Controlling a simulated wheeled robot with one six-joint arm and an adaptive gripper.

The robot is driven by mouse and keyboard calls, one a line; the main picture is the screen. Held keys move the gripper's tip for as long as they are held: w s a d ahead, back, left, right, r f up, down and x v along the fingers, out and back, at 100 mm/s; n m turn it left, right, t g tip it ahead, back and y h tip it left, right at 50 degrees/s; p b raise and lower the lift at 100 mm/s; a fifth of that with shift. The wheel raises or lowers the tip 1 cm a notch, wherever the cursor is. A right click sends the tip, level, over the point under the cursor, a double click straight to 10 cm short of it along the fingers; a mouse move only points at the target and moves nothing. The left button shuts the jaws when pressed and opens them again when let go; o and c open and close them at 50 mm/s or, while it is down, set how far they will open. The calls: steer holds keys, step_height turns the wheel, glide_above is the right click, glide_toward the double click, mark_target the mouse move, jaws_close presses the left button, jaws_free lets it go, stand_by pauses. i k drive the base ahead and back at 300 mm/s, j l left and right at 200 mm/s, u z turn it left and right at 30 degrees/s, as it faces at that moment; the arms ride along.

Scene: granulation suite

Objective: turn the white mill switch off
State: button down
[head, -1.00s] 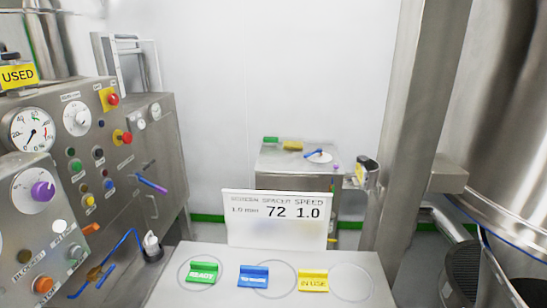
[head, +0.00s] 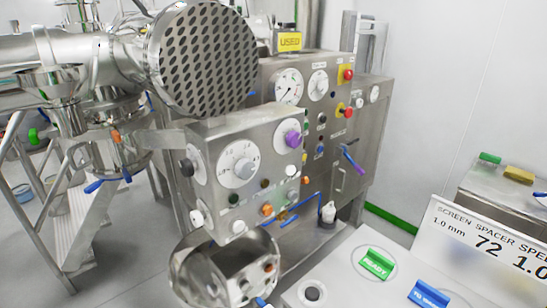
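A grey metal control box (head: 240,170) stands in the middle of the head view. Its near faces carry a large white dial with a grey knob (head: 243,168), a purple knob (head: 292,138) and several small coloured buttons. A white knob (head: 197,218) sits low on its left side, and another white knob (head: 239,226) sits low on the front. The labels are too small to read, so I cannot tell which white knob is the mill switch or how it is set. My gripper is not in view.
A large perforated metal disc (head: 203,58) on a machine is at upper left, above the box. A shiny round metal vessel (head: 225,272) is in front of it. A taller panel (head: 325,90) with gauges stands behind. A bench with a green READY tag (head: 377,263) is at lower right.

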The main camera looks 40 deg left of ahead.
mark_target(197, 218)
steer(key=j+u, duration=0.15)
steer(key=u, duration=1.05)
steer(key=i+l, duration=0.05)
